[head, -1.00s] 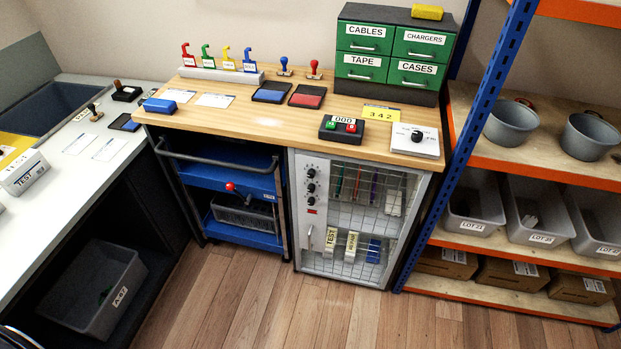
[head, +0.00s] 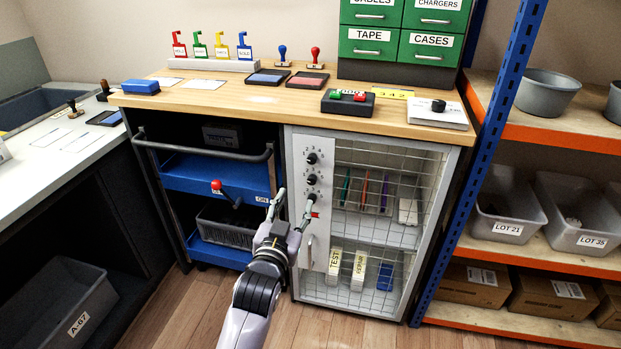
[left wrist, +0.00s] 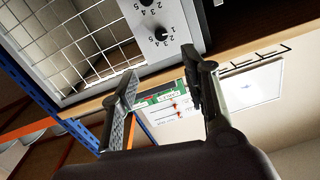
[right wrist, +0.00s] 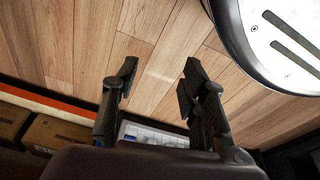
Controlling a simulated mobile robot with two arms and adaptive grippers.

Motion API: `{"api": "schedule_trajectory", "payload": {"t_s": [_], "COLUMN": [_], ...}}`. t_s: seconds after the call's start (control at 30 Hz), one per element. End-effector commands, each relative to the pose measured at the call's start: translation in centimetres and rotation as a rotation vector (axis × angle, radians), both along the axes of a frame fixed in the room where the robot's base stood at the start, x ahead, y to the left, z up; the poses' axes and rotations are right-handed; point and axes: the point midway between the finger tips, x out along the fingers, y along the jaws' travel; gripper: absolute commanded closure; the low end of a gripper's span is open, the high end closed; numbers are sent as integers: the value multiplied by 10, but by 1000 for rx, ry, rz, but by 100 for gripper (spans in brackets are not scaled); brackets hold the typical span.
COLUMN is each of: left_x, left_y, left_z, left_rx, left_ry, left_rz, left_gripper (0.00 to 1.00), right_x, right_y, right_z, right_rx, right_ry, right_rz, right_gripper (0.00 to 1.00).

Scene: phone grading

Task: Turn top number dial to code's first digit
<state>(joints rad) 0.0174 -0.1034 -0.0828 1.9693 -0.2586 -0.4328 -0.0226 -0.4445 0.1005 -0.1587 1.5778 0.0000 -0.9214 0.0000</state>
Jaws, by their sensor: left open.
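The top number dial (head: 312,158) is a black knob on the grey cabinet's narrow left panel, above two similar dials. In the left wrist view the top dial (left wrist: 160,34) appears upside down, with digits around it, just beyond the fingertips. My left gripper (head: 293,205) is open and empty in front of the panel, below the top dial in the head view and apart from it. The yellow code card (head: 393,94) lies on the worktop and reads 342. My right gripper (right wrist: 157,75) is open and empty in its wrist view, with wooden floor behind it.
The cabinet's wire mesh door (head: 375,200) is right of the dials, with a handle (head: 308,250) below them. A blue cart (head: 205,175) with a red-knobbed lever stands left. The wooden worktop (head: 240,98) overhangs above. A blue-orange shelf rack (head: 500,110) is at right.

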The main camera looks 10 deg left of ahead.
Motion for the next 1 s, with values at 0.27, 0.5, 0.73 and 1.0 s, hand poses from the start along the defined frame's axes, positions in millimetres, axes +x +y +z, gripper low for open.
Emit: {"api": "schedule_trajectory", "payload": {"t_s": [0.27, 0.5, 0.73, 1.0], "left_x": [34, 87, 135, 167], "left_y": [2, 3, 4, 5], "left_z": [5, 4, 3, 3], "left_rx": [1, 2, 0, 0], "left_ry": [-10, -8, -7, -7], "left_rz": [2, 2, 2, 1], "left_gripper": [58, 58, 58, 58], "right_x": [7, 16, 24, 27], "right_y": [1, 2, 3, 3], "right_z": [11, 33, 59, 83], "right_rx": [1, 2, 3, 4], "right_ry": [-10, -23, -38, -49], "right_rz": [-1, -4, -6, -9], "right_gripper": [60, 60, 60, 60]}}
